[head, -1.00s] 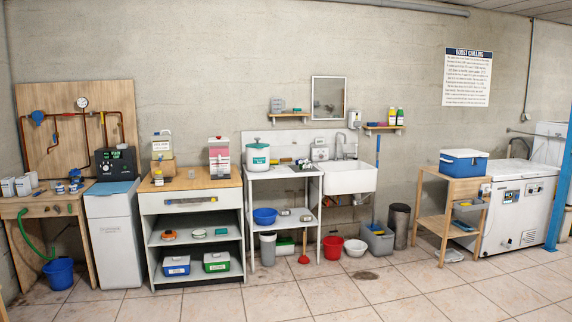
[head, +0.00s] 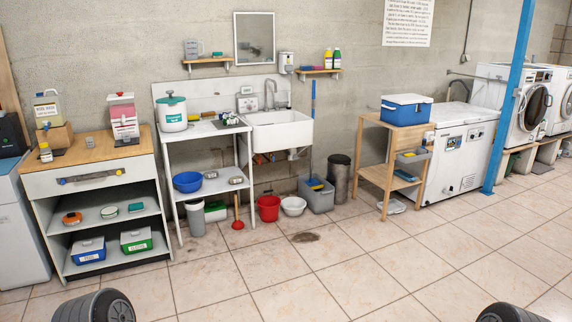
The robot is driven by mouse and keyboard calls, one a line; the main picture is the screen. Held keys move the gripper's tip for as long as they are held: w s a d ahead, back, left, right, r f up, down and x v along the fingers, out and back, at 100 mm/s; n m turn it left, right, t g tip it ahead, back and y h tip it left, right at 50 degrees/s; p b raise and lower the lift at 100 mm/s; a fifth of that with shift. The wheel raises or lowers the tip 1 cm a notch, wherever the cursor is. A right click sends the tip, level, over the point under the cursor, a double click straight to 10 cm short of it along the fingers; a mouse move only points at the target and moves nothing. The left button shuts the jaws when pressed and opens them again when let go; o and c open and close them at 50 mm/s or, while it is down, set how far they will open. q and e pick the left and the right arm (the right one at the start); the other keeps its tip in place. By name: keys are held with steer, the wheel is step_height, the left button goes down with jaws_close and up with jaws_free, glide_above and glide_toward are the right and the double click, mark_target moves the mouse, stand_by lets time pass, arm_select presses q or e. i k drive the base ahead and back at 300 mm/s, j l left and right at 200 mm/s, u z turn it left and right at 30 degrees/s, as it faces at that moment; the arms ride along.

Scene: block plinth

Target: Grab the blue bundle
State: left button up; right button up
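No blue thing in the head view can be made out for sure as a bundle. Neither gripper's fingers are in view. Only dark rounded parts of my own arms show at the bottom edge, at the left and the right, well short of the furniture.
A blue cooler with a white lid (head: 405,112) tops the stand. A red bucket (head: 268,208) and grey bin (head: 316,195) stand below the sink (head: 280,132).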

mark_target(227, 113)
steer(key=i, duration=5.35)
steer(key=i+u, duration=0.25)
steer(key=k, duration=0.1)
